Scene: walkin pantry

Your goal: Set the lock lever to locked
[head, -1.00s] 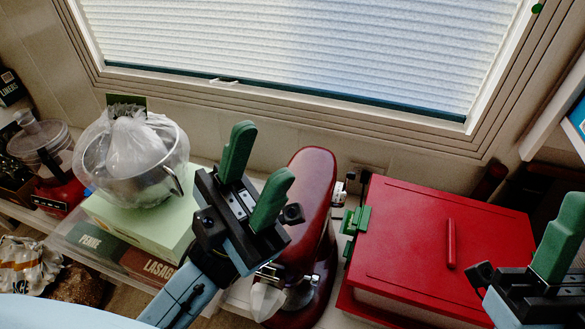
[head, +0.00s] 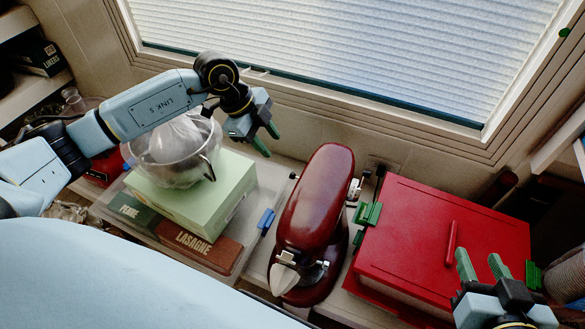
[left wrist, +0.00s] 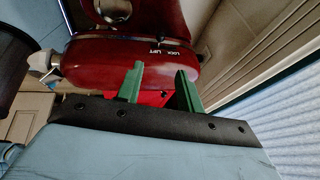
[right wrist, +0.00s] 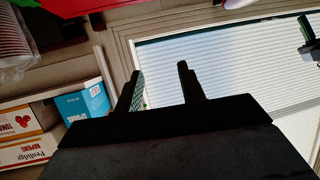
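The dark red stand mixer (head: 318,205) stands between the pasta boxes and the red bin. In the left wrist view its red body (left wrist: 105,66) fills the upper middle, with LOCK and LIFT marks (left wrist: 168,50) beside a dark seam. A small dark knob (head: 293,176) sticks out of the mixer's left side; I cannot tell its setting or whether it is the lock lever. My left gripper (head: 268,142) is open and empty, left of and behind the mixer head, apart from it. My right gripper (head: 483,266) is open and empty at the red bin's front right.
A metal bowl (head: 172,160) with a plastic bag sits on a pale green box (head: 222,205), left of the mixer. A clear tray (head: 233,258) holds a lasagne box (head: 192,240). The red bin (head: 420,240) has a green latch (head: 367,214). The window (head: 330,45) is behind.

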